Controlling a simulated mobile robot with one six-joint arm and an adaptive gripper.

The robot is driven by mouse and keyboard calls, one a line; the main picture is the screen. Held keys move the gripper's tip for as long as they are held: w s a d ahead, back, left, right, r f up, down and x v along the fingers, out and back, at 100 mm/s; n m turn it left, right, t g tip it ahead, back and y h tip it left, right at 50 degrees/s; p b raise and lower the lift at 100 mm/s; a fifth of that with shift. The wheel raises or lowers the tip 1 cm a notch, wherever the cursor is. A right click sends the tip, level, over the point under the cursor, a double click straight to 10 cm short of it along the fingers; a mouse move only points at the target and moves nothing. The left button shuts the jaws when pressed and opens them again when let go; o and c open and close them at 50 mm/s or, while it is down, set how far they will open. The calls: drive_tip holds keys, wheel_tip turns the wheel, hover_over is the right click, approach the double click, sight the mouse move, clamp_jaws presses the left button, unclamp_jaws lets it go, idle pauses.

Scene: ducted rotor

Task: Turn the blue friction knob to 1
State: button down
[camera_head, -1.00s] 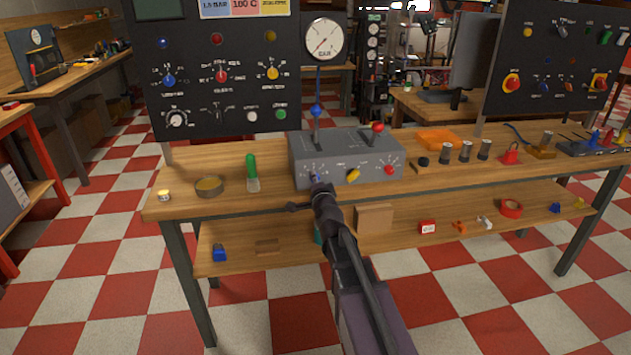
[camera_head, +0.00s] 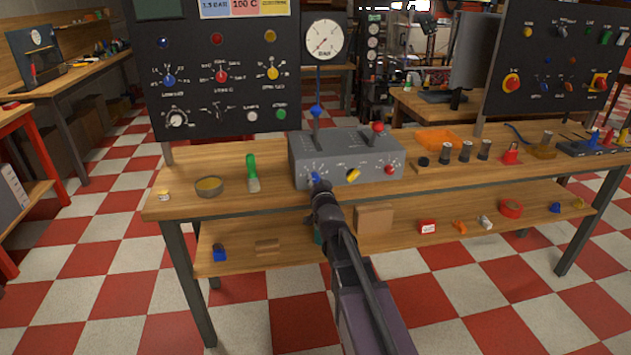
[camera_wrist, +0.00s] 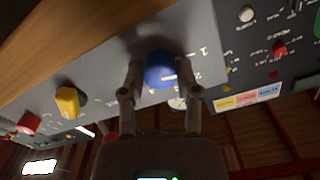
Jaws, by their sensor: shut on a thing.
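The blue friction knob (camera_wrist: 160,70) is on the front face of the grey control box (camera_head: 350,176). My gripper (camera_wrist: 163,75) is shut on the knob, with one finger on each side of it in the wrist view. A white mark shows on the knob. A printed 1 is visible on the panel close to the knob, and another digit stands nearer to it. In the head view my gripper (camera_head: 319,188) reaches the box's left front, and a small part of the blue knob (camera_head: 315,177) shows above it. I cannot tell exactly which number the mark points at.
A yellow knob (camera_head: 353,174) and a red knob (camera_head: 389,169) sit on the same box, to the right.

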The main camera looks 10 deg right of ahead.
drive_tip(key=shift+n, duration=0.4)
drive_tip(key=shift+c, duration=1.7)
unclamp_jaws()
drive_tip(key=s, duration=0.7)
drive_tip(key=shift+s, duration=0.25)
